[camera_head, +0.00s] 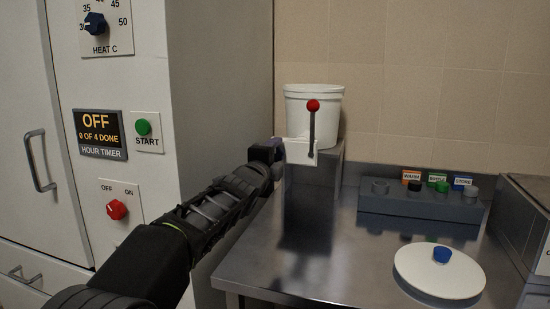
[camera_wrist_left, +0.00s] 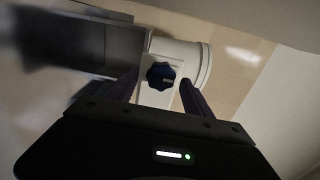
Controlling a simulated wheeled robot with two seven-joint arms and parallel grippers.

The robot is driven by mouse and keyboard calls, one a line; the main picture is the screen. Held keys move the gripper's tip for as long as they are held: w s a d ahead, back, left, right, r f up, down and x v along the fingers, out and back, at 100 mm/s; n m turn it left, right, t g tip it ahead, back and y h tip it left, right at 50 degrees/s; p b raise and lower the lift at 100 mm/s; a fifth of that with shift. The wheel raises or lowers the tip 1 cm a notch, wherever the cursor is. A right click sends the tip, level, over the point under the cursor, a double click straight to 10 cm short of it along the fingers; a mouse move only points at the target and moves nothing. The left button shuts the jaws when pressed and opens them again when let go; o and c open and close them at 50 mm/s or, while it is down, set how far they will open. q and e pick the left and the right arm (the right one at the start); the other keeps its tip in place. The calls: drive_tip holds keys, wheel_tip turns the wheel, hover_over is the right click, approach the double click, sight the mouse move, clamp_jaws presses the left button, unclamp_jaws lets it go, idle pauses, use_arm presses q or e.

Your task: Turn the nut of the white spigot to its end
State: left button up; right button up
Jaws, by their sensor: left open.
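The white spigot (camera_head: 299,151) sticks out low on the front of a white bucket (camera_head: 313,95) and has an upright dark lever with a red ball (camera_head: 313,105). Its nut (camera_wrist_left: 160,75) is a dark blue lobed knob with a pale mark, seen in the left wrist view against the white spigot body. My left gripper (camera_head: 277,150) is at the spigot's left side. In the left wrist view its fingers (camera_wrist_left: 161,92) are open, one on each side of the nut. I cannot tell whether they touch it. My right gripper is not in view.
The bucket stands on a grey block (camera_head: 330,166) on a metal counter (camera_head: 300,240). A grey holder (camera_head: 425,207) with labelled knobs and a white lid (camera_head: 440,270) with a blue knob are to the right. A tall cabinet (camera_head: 215,100) stands left. The counter's middle is clear.

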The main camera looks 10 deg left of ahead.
use_arm(q)
drive_tip(key=s+b, duration=0.4)
drive_tip(key=s, duration=0.3)
drive_tip(key=shift+s+a, duration=0.3)
drive_tip(key=shift+s, duration=0.1)
idle(0.5)
